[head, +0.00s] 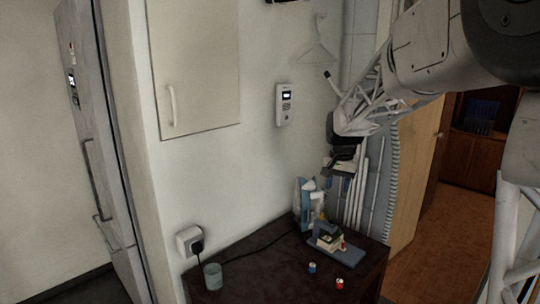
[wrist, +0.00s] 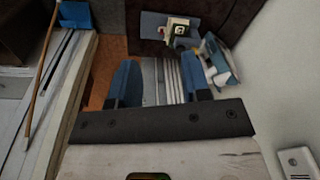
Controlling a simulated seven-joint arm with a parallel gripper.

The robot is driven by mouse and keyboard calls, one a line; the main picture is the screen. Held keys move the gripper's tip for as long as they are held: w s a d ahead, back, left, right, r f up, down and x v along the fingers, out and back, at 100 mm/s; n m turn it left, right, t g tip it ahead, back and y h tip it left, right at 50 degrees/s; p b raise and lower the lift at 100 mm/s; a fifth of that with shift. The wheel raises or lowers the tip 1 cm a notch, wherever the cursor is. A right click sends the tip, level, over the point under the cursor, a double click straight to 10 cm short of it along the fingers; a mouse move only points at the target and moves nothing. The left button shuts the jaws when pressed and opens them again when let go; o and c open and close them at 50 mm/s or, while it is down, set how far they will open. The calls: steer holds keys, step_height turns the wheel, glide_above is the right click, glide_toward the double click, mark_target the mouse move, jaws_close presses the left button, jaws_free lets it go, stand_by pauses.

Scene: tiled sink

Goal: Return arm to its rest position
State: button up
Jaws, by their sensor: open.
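My gripper (head: 341,168) hangs in the air above the right part of a dark table, in front of the wall. In the wrist view its two blue fingers (wrist: 162,90) are spread apart with nothing between them. My arm reaches in from the upper right of the head view.
The dark table (head: 240,277) carries a blue-and-white iron (head: 305,203), a small grey-blue device (head: 338,248), a cup (head: 213,277), a blue spool (head: 312,267) and a red spool (head: 339,283). A wall cabinet (head: 195,65) and white wall unit (head: 284,104) are left of my gripper.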

steer(key=s+a+r+n, duration=0.1)
steer(key=s+r+n, duration=0.15)
steer(key=s, duration=2.05)
steer(key=s+f+n, duration=0.1)
steer(key=s+f, duration=0.1)
steer(key=s, duration=0.8)
steer(key=s+a+f+n+t, duration=0.1)
steer(key=s+f, duration=0.2)
steer(key=s, duration=0.8)
steer(key=shift+a+f+n, duration=0.1)
steer(key=shift+n, duration=0.15)
